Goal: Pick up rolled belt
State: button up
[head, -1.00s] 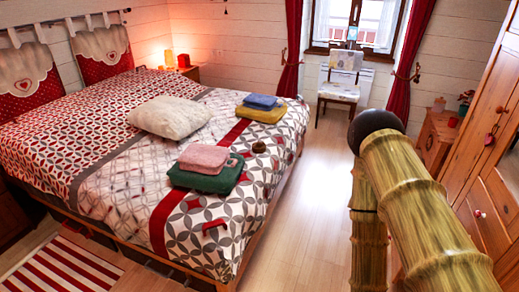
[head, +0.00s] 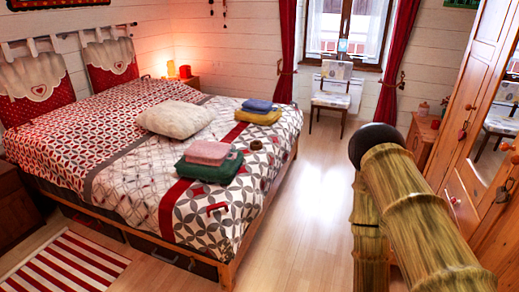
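A small brown round coil (head: 256,145), which looks like the rolled belt, lies on the bed (head: 140,205). It is near the bed's right side, to the right of the stacked pink and green cloths and apart from them. It is too small to make out any buckle. Parts of my arm show at the lower right, over the floor and well away from the bed. My gripper is not in view.
Pink (head: 208,153) and green (head: 208,170) folded cloths, blue (head: 257,105) and yellow (head: 258,116) ones, a pillow (head: 175,118) and a small red item (head: 217,208) lie on the bed. Floor (head: 310,205) is clear between bed and wardrobe (head: 470,130). A chair (head: 331,100) stands behind.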

aim_at(255, 145)
jog(key=z, duration=0.8)
jog(key=i, duration=2.35)
jog(key=u, duration=0.55)
